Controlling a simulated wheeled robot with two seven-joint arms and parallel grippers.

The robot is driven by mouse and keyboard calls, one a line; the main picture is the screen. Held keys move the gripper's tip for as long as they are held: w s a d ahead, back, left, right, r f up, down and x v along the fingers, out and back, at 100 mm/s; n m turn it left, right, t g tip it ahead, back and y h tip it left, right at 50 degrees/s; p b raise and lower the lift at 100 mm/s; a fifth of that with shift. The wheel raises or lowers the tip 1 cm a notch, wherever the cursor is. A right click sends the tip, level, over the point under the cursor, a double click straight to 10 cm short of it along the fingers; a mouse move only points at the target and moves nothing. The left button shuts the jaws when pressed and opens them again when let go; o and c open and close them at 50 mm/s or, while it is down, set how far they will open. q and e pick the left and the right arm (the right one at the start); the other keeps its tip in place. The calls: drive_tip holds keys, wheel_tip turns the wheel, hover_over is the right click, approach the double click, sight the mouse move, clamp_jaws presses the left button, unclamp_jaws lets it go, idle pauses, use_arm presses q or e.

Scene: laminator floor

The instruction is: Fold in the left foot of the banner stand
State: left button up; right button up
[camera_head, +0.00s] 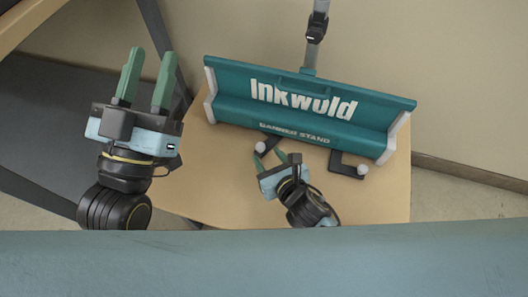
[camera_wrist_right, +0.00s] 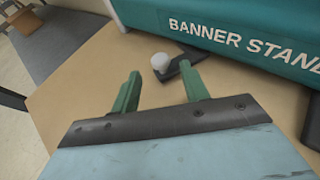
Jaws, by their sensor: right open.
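The teal banner stand (camera_head: 240,106) lies across the wooden table, with white end caps. Its left foot (camera_head: 271,143) is a dark bar with a white ball tip, sticking out from the front edge. The left foot also shows in the right wrist view (camera_wrist_right: 180,66). The right foot (camera_head: 347,168), with a similar white tip, sticks out further right. My right gripper (camera_head: 269,157) is open just in front of the left foot; in the wrist view the foot lies beyond its fingertips, near the right finger. My left gripper (camera_head: 146,74) is open and empty, left of the table.
The wooden table (camera_head: 390,200) has bare room at its right front. A grey pole (camera_head: 316,40) with a black clamp rises behind the stand. A dark frame (camera_head: 158,35) stands left of the table, and a wall is behind.

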sight(262, 149)
use_arm(q)
drive_tip(key=shift+s+a+r+t+h+b, duration=0.1)
drive_tip(key=shift+s+r+t+h+b, duration=0.1)
drive_tip(key=shift+s+r+t+b, duration=0.4)
drive_tip(key=shift+s+a+r+t+h+b, duration=0.15)
drive_tip(key=shift+s+r+t, duration=0.25)
drive_tip(key=shift+t, duration=0.5)
use_arm(e)
drive_tip(key=shift+x, duration=1.8)
drive_tip(key=shift+c, duration=0.5)
clamp_jaws()
